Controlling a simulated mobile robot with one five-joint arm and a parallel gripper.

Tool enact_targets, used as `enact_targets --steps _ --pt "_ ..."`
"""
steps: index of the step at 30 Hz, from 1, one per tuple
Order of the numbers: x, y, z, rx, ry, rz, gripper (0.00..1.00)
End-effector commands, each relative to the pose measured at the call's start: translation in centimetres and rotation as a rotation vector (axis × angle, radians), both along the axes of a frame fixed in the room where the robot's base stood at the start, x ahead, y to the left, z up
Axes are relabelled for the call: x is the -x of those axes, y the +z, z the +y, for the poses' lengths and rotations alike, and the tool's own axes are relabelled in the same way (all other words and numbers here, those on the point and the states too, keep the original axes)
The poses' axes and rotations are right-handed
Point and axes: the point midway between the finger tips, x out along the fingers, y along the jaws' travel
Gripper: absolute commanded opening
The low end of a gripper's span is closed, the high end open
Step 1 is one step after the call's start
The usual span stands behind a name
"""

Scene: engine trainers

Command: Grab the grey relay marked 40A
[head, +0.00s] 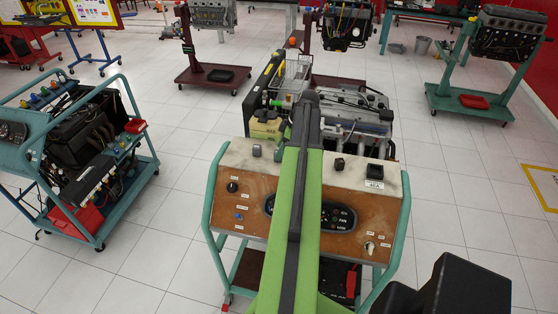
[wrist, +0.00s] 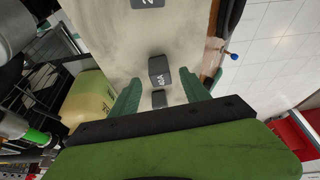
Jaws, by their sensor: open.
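In the head view my green arm covers the middle of the panel and I cannot make out the marked relay there.
Other dark blocks (head: 257,150) (head: 339,164) and a larger black one (head: 375,172) with a white label stand on the panel (head: 225,165). A yellowish tank (wrist: 88,103) is close on the left in the wrist view. An engine (head: 350,115) stands behind the panel.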

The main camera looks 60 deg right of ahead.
Motion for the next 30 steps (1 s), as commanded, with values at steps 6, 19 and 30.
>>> enact_targets --steps 6,19,30 --pt "-0.75 -1.88 0.28 0.0 0.0 0.0 0.55" --pt "-0.76 -1.73 0.3 0.0 0.001 0.0 0.14" --pt "-0.78 -1.73 0.32 0.0 0.001 0.0 0.0"
